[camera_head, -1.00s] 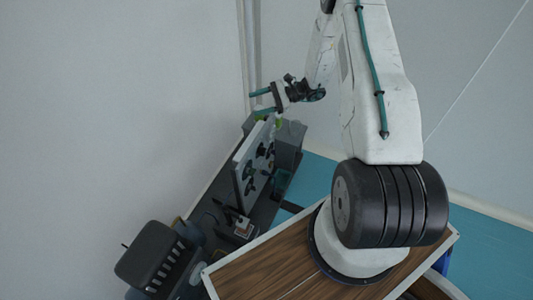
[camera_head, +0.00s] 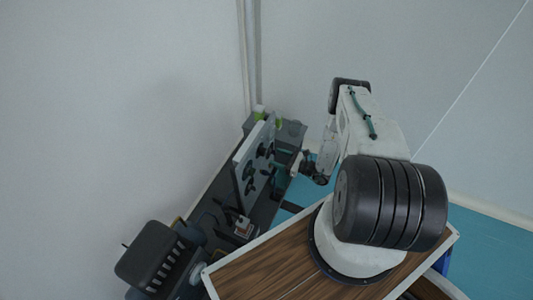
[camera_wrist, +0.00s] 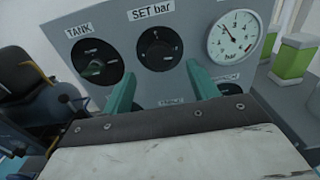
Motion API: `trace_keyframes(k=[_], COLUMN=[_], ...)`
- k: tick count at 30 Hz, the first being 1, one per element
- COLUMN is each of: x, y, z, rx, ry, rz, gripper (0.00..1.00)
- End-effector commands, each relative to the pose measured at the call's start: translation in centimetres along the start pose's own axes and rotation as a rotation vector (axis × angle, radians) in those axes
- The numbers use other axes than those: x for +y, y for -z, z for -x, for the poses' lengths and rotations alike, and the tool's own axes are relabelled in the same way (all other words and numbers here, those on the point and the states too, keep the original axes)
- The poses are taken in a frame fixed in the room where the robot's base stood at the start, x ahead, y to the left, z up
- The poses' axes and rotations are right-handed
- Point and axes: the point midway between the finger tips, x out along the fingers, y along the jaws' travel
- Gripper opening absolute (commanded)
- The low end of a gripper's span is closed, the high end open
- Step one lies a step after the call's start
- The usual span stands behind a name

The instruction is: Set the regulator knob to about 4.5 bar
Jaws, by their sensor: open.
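The regulator knob (camera_wrist: 157,47) is a round black dial under the label "SET bar" on a grey panel (camera_wrist: 190,18); its setting is too small to read. My gripper (camera_wrist: 161,72) is open, with one teal finger at the knob's lower left and one at its lower right. The fingers appear empty, and I cannot tell whether they touch the knob. A white round gauge (camera_wrist: 233,36) sits to the right; its reading is not clear. In the head view the panel (camera_head: 243,160) stands upright on a dark bench, and my gripper (camera_head: 297,166) is in front of it.
A black knob with a green pointer labelled "TANK" (camera_wrist: 95,62) is left of the regulator knob. More labels below are partly hidden by my gripper. Green-and-white blocks (camera_wrist: 294,58) stand to the right. A dark chair-like object (camera_head: 152,255) is at the lower left of the head view.

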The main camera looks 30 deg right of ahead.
Motion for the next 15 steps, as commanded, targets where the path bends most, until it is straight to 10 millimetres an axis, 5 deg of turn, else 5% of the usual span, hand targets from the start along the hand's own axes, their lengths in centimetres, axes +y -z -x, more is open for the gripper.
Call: trace_keyframes(k=[9, 15], x=[0.1, 0.1], y=[-0.1, -0.1], z=[-5.1, -6.4], rx=[-0.001, -0.001], ry=[-0.006, -0.005], rz=[0.001, 0.002], gripper=[0.59, 0.59])
